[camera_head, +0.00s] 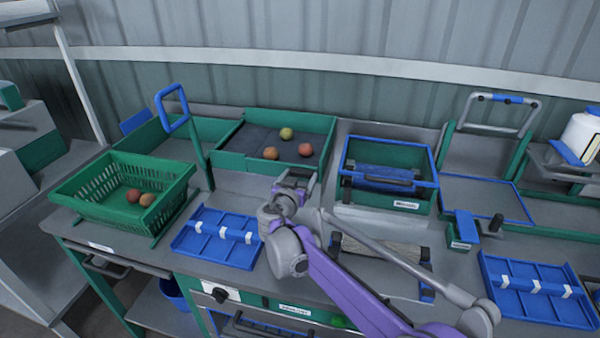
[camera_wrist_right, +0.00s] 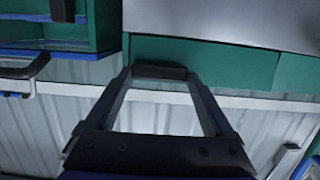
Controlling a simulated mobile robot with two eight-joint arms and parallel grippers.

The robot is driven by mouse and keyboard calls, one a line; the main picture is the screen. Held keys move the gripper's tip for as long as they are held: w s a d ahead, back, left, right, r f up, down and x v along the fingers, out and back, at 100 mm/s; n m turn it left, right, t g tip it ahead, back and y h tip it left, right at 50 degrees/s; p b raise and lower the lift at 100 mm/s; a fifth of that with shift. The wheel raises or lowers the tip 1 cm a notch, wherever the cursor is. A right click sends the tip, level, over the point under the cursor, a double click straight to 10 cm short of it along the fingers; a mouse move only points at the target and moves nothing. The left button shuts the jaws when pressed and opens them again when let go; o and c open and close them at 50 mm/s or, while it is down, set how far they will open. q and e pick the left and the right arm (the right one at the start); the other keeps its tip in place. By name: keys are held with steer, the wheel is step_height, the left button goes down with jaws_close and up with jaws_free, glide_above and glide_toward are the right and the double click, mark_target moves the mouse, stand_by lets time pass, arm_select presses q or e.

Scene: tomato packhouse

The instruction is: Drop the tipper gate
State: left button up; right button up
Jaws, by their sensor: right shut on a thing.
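The tipper (camera_head: 326,128) is a green-walled tray with a dark bed at the back middle of the bench. Its gate (camera_head: 240,163), a low green panel, runs along the front edge and stands up. My right gripper (camera_head: 294,180) is at the right end of this panel, shut on it. In the right wrist view my right gripper (camera_wrist_right: 160,72) meets the lower edge of the green gate (camera_wrist_right: 225,62); the exact grip is partly hidden. Two reddish tomatoes (camera_head: 270,153) and a yellow-green one (camera_head: 286,133) lie on the bed. My left gripper is not in view.
A green crate (camera_head: 95,205) with tomatoes stands left, beside a blue loop handle (camera_head: 172,108). Blue divided trays (camera_head: 190,240) (camera_head: 520,305) lie along the front. A blue-rimmed green bin (camera_head: 410,155) stands right of the gripper. My purple arm covers the middle front.

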steer(key=shift+s+a+f+t+h, duration=0.1)
steer(key=shift+s+f+t+h, duration=0.3)
steer(key=shift+t, duration=0.5)
steer(key=o, duration=1.1)
steer(key=shift+v, duration=5.35)
steer(key=shift+c, duration=0.4)
